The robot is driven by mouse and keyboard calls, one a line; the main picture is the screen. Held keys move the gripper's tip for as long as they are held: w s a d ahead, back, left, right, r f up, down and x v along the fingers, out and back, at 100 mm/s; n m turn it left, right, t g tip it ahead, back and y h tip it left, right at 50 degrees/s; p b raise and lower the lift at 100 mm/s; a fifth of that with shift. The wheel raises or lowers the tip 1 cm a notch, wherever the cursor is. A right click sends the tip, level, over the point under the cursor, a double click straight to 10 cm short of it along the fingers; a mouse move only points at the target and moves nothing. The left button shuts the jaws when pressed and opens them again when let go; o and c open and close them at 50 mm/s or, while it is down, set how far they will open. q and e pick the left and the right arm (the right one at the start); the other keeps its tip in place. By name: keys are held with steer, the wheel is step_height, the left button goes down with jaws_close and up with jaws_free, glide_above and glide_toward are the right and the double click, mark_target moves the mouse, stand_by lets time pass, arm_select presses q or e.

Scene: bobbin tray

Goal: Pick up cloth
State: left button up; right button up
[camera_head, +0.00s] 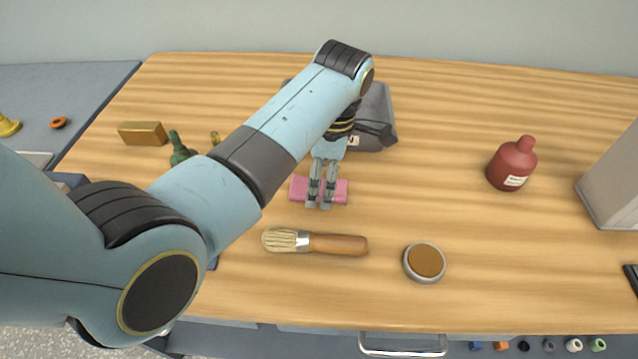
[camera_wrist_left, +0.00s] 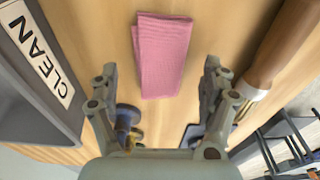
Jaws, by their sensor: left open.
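The pink folded cloth (camera_head: 342,189) lies flat on the wooden table. In the left wrist view the cloth (camera_wrist_left: 162,52) shows as a ribbed pink rectangle, centred between and ahead of the fingers. My left gripper (camera_head: 320,203) points down over the cloth and hides its middle in the head view. In the left wrist view the gripper (camera_wrist_left: 160,80) has its fingers wide apart with nothing held between them. I cannot tell how high the fingertips are above the table. My right gripper is not in view.
A grey bin (camera_head: 380,105), labelled CLEAN in the wrist view, stands just behind the cloth. A brush (camera_head: 335,243) and a round tin (camera_head: 424,262) lie in front. A red bottle (camera_head: 512,164) stands right; a brass block (camera_head: 142,133) lies left. Table between cloth and bottle is clear.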

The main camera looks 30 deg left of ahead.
arm_select(q)
steer(key=shift+a+f, duration=0.1)
steer(key=shift+f, duration=0.7)
steer(key=c, duration=1.1)
steer(key=shift+r, duration=0.15)
